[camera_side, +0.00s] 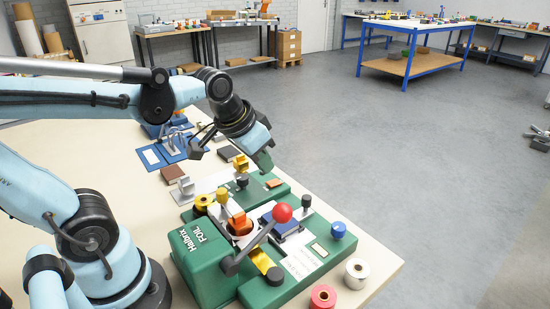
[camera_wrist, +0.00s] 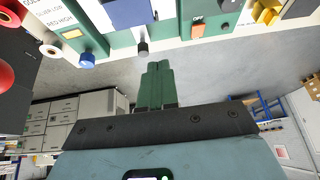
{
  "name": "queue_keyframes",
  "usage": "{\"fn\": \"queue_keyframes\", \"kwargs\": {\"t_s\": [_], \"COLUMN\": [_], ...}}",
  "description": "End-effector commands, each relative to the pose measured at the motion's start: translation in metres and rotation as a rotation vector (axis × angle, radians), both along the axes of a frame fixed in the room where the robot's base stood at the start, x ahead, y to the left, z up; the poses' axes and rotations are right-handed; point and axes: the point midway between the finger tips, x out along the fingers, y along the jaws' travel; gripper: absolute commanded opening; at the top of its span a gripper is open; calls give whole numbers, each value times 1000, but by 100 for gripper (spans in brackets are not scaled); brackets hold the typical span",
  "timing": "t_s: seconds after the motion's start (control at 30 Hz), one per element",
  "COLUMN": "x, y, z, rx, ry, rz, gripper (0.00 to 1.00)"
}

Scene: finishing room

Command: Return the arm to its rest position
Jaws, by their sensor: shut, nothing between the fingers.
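My gripper (camera_side: 264,162) is at the end of my light-blue arm, above the far end of the green foil machine (camera_side: 205,262) in the side view. In the wrist view its two green fingers (camera_wrist: 157,84) are together with nothing between them. The machine carries a red ball-ended lever (camera_side: 282,213), an orange part and a dark blue block. The wrist view shows part of the machine (camera_wrist: 175,30) along its top edge, with an orange OFF switch (camera_wrist: 198,30). I cannot tell the exact gap between the fingertips and the machine.
The machine stands on a beige table (camera_side: 130,203). A brown book (camera_side: 173,174), a dark block (camera_side: 228,153) and a blue board (camera_side: 160,154) lie nearby.

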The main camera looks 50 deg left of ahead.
Motion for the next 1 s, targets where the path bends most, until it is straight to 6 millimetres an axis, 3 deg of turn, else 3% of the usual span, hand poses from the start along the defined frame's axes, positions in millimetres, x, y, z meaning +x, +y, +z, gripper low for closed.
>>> {"fn": "queue_keyframes", "kwargs": {"t_s": [0.23, 0.8, 1.0], "x": [-24, -28, -24], "y": [-14, -17, -9], "z": [-11, -13, -9], "rx": [-18, -24, -55], "ry": [-119, -145, -107], "rz": [-7, -7, 75], "gripper": [0, 0, 31]}}
